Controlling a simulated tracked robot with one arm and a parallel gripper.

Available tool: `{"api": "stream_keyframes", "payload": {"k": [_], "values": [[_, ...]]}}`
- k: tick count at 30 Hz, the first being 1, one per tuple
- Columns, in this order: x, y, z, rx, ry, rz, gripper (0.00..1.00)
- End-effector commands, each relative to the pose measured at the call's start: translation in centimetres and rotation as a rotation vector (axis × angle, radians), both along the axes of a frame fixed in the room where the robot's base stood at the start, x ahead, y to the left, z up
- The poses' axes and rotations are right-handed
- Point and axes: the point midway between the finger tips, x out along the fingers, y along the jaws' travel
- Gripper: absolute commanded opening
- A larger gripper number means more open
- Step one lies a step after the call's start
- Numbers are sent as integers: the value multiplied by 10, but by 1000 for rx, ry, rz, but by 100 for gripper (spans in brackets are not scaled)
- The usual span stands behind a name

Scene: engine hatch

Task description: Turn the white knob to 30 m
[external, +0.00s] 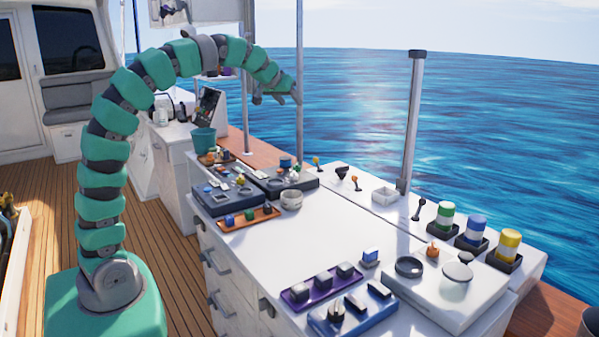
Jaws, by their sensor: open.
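My gripper (280,96) is at the end of my raised, arched teal arm, high above the far part of the white counter (285,245). It is open and empty, and touches nothing. Below it are two dark control panels with small knobs and switches, the left panel (225,202) and the right panel (272,188). A small whitish part (294,174) sits on the right panel; I cannot tell whether it is the white knob. No 30 m mark is readable at this size.
A white ring-shaped dish (291,199) and an orange tray (249,218) stand by the panels. A teal cup (204,140) is behind. Purple (309,292) and blue (352,313) trays lie at the front. A post (411,120) rises at right. The counter's middle is clear.

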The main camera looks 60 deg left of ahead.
Motion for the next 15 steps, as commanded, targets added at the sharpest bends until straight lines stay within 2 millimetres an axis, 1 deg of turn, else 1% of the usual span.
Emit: {"api": "stream_keyframes", "payload": {"k": [1, 5, 6, 12, 15], "values": [[10, 9, -12, -12, 36, 26, 53], [30, 28, -45, -45, 108, 91, 53], [36, 33, -56, -54, 133, 112, 53], [57, 60, -113, -106, 246, 212, 53], [63, 71, -143, -132, 306, 261, 53]]}}
